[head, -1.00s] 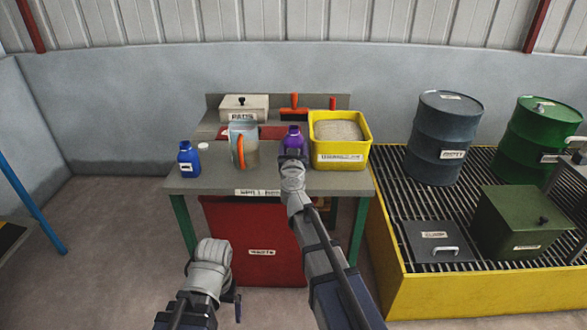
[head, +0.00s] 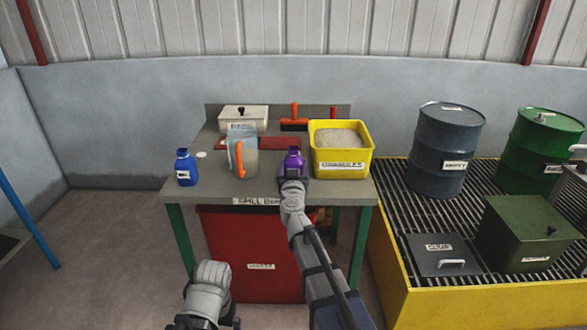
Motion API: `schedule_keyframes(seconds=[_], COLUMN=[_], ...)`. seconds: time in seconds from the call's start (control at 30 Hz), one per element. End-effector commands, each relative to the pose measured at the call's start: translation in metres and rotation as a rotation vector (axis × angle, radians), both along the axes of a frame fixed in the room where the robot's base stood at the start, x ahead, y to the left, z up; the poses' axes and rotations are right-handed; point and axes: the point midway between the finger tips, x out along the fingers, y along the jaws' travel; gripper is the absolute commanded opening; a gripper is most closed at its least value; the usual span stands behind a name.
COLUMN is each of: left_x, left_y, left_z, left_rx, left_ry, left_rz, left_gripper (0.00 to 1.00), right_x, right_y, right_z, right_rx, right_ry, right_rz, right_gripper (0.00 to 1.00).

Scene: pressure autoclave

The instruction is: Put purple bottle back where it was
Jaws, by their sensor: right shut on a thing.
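The purple bottle (head: 294,158) stands upright at the middle of the grey bench, between a clear jug and a yellow bin. My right gripper (head: 293,175) is at the bottle's near side and shut on it; the gripper hides the bottle's lower part, so I cannot tell whether its base touches the bench top. My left gripper (head: 212,280) is low in front of the bench, away from the objects; its fingers are hidden.
The bench (head: 230,190) also holds a blue bottle (head: 185,168), a white cap (head: 201,154), the jug (head: 242,155) with an orange handle, the yellow bin (head: 340,165) of granules and a white box (head: 243,118). A red bin (head: 250,250) is below. Drums stand on the right.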

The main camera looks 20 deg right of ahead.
Motion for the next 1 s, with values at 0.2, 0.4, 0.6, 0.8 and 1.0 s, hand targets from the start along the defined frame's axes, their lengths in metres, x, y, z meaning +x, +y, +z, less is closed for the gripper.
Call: schedule_keyframes(seconds=[0.2,0.4,0.6,0.8,1.0], left_x=[0.000,0.000,0.000,0.000,0.000], left_y=[0.000,0.000,0.000,0.000,0.000], left_z=[-0.002,-0.002,-0.001,0.001,0.001], left_rx=[0.000,0.000,0.000,0.000,0.000], left_ry=[0.000,0.000,0.000,0.000,0.000], left_rz=[0.000,0.000,0.000,0.000,0.000], left_gripper=[1.00,1.00,1.00,1.00,1.00], right_x=[0.000,0.000,0.000,-0.012,-0.045], right_y=[0.000,0.000,0.000,0.003,0.012], right_z=[-0.002,-0.002,-0.001,0.001,0.001], right_rx=[0.000,0.000,0.000,0.000,0.000], right_ry=[0.000,0.000,0.000,0.000,0.000], right_rz=[0.000,0.000,0.000,0.000,0.001], right_gripper=[0.89,1.00,1.00,1.00,1.00])
